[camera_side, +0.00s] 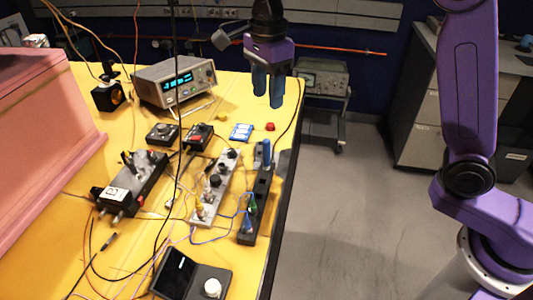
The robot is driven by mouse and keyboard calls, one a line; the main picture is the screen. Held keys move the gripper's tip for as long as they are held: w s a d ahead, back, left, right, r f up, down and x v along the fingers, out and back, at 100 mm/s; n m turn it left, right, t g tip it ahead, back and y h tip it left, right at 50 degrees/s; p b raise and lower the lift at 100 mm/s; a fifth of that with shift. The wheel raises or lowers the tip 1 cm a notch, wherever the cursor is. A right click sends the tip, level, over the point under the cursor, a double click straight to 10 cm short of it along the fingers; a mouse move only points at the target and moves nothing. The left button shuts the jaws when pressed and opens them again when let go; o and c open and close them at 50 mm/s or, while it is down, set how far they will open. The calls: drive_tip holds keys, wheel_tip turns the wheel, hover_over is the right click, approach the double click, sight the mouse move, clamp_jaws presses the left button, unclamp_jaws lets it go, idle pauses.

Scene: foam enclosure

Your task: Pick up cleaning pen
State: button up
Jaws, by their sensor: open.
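My gripper (268,98) hangs above the far right part of the yellow table, its two blue fingers pointing down and apart. Nothing shows between them. I cannot tell for sure which thing is the cleaning pen. A slim blue upright piece (267,153) stands at the far end of a black rail-like holder (261,195), below my gripper in the picture and apart from it. A small dark pen-like piece (108,241) lies among the cables at the front left.
A grey rail with connectors (216,187) and a black box (133,187) stand on the yellow table (85,185). Loose cables cross it. A bench instrument (174,81) stands at the back. A pink foam block (42,130) borders the left. Open floor lies right.

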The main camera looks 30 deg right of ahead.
sight(267, 164)
wheel_tip(267, 164, down, 17)
drive_tip(key=shift+a+f, duration=0.1)
drive_tip(key=shift+f, duration=0.1)
idle(0.7)
drive_tip(key=shift+c, duration=0.3)
clamp_jaws()
